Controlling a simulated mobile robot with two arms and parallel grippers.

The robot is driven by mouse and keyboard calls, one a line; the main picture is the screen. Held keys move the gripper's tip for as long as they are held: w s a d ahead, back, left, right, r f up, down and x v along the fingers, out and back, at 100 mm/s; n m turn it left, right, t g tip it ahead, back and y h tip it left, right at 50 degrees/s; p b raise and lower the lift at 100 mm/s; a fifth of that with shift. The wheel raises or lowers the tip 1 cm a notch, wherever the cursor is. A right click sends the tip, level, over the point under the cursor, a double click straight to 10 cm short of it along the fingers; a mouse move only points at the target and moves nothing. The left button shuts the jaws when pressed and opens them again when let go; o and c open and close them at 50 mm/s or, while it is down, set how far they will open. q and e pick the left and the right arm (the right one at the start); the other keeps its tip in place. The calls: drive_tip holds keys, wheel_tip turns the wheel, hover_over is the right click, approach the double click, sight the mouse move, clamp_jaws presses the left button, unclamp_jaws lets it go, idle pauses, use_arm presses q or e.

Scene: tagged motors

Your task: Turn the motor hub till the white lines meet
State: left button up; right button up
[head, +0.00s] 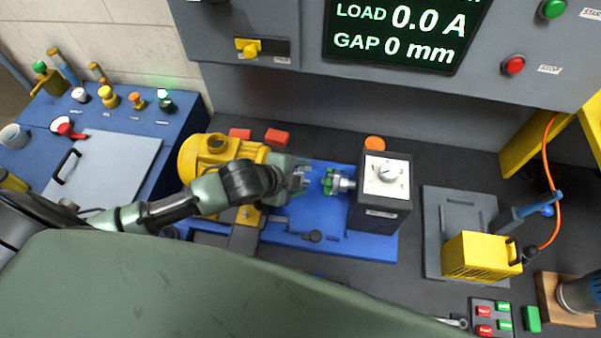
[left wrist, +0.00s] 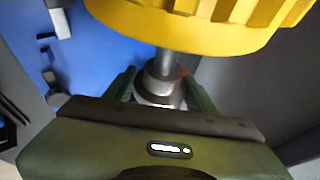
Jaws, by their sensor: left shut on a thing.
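The yellow motor (head: 202,158) lies on a blue base (head: 322,215) in the head view. It also fills the top of the left wrist view (left wrist: 190,22). My left gripper (head: 302,178) reaches in from the left, at the motor's shaft end. In the left wrist view its fingers (left wrist: 163,95) are shut on the silver motor hub (left wrist: 160,88), one finger on each side. In the head view the gripper mostly hides this hub. A green coupling half (head: 328,182) on a silver shaft faces it from the dark box with a dial (head: 384,190). I cannot make out the white lines.
A screen (head: 395,30) reads load 0.0 A and gap 0 mm. Red blocks (head: 277,137) lie behind the motor. A yellow box (head: 480,256) stands on a grey plate (head: 435,215) at the right. A blue cabinet (head: 185,110) with knobs stands at the left.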

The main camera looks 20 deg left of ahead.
use_arm(q)
drive_tip(key=shift+g, duration=0.8)
drive_tip(key=o, duration=1.4)
drive_tip(key=b+v, duration=0.2)
drive_tip(key=v, duration=0.5)
drive_tip(key=shift+s+a+r, duration=0.1)
drive_tip(key=shift+a+r, duration=0.15)
drive_tip(key=shift+r, duration=0.05)
